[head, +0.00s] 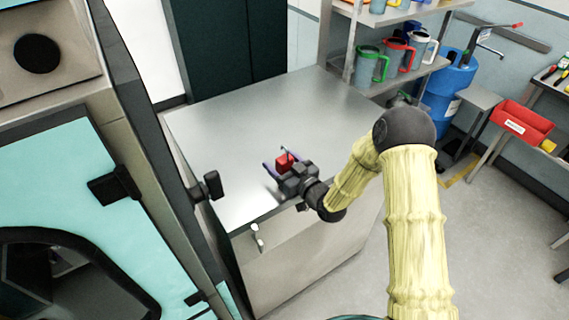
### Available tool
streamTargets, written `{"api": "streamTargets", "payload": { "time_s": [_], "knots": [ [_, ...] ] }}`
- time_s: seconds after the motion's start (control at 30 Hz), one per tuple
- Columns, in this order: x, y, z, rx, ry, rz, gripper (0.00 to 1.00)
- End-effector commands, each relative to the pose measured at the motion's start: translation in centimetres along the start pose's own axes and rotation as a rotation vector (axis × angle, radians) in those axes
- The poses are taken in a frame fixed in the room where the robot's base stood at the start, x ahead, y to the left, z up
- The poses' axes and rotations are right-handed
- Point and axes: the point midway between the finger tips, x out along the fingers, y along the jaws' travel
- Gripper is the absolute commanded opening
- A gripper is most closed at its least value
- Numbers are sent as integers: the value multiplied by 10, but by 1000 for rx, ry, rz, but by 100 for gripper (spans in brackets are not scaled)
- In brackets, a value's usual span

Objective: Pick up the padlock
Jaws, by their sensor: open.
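The padlock (284,161) shows as a small red block with a thin dark shackle beside it, above the grey metal worktop (235,125). My gripper (278,162) is open, with one finger on each side of the red body. I cannot tell whether the fingers touch it, or whether it rests on the worktop. Its lower part is hidden behind the gripper's dark body.
A tall teal machine (80,190) with dark handles stands close on the left. Shelves with several coloured jugs (371,66) stand behind the worktop. A blue drum (447,82) and a red bin (520,127) are at right. The worktop is otherwise clear.

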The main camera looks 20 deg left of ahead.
Motion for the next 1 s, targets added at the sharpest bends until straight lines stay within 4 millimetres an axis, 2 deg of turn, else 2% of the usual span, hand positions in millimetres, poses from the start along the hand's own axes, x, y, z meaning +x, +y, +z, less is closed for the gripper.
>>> {"api": "streamTargets", "payload": {
  "time_s": [0.57,0.83,1.0],
  "knots": [
    [3,0,0,0,0,1,67],
    [3,0,0,0,0,1,16],
    [3,0,0,0,1,1,16]
  ]
}}
